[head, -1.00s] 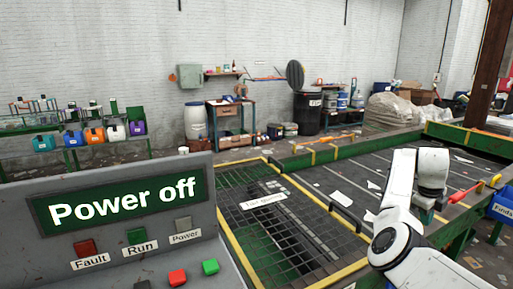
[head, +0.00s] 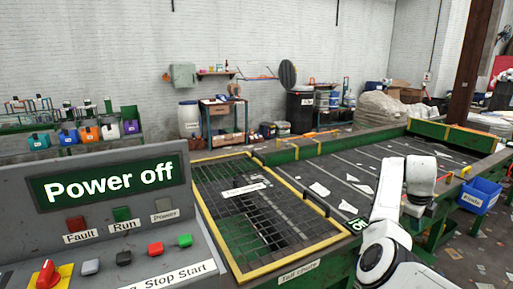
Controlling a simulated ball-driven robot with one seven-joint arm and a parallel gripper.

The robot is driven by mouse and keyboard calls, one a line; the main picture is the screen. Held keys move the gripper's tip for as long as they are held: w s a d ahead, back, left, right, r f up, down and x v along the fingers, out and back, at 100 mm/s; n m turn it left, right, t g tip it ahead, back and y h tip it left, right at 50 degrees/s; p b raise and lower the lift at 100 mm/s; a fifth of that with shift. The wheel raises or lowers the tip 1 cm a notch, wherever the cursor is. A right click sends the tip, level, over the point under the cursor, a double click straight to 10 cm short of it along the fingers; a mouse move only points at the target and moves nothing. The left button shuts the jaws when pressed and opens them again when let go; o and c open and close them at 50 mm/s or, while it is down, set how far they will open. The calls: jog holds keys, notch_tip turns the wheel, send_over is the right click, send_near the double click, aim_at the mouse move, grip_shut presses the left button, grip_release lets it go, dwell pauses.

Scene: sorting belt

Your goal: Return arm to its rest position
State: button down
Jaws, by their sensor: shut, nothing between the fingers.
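My white arm (head: 391,190) rises at the lower right and bends over the near right edge of the belt. My gripper (head: 414,209) hangs below the last white link, small and partly hidden by the arm. It is shut and holds nothing. The belt (head: 340,165) is dark, with pale lines and several white scraps on it.
A control panel (head: 110,222) reading "Power off" stands at the left front, with buttons and a red knob (head: 46,277). A yellow-edged grate (head: 262,222) lies between panel and arm. A blue bin (head: 480,195) stands at the right, beside the belt's green frame.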

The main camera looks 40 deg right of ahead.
jog(key=w+a+f+n, duration=0.1)
jog(key=a+f+n, duration=0.45)
jog(key=a, duration=0.25)
jog(key=w+a+f+n+t, duration=0.1)
jog(key=a+f+n, duration=0.4)
jog(key=a+n, duration=0.3)
jog(key=w+a+f+n, duration=0.2)
jog(key=a+f+n, duration=0.3)
jog(key=a, duration=0.4)
jog(key=s+a+f+n+y, duration=0.1)
jog(key=s+a+n, duration=0.2)
jog(key=a+n, duration=0.3)
jog(key=s+a+f+n+y, duration=0.1)
jog(key=s+a+n, duration=0.3)
jog(key=a, duration=0.9)
jog(key=s+a+f+n+t+y, duration=0.1)
jog(key=s+a+n, duration=0.3)
jog(key=a+n, duration=0.4)
jog(key=shift+a+f, duration=0.15)
jog(key=shift+a, duration=0.5)
jog(key=c, duration=1.9)
grip_release()
jog(key=shift+n, duration=0.25)
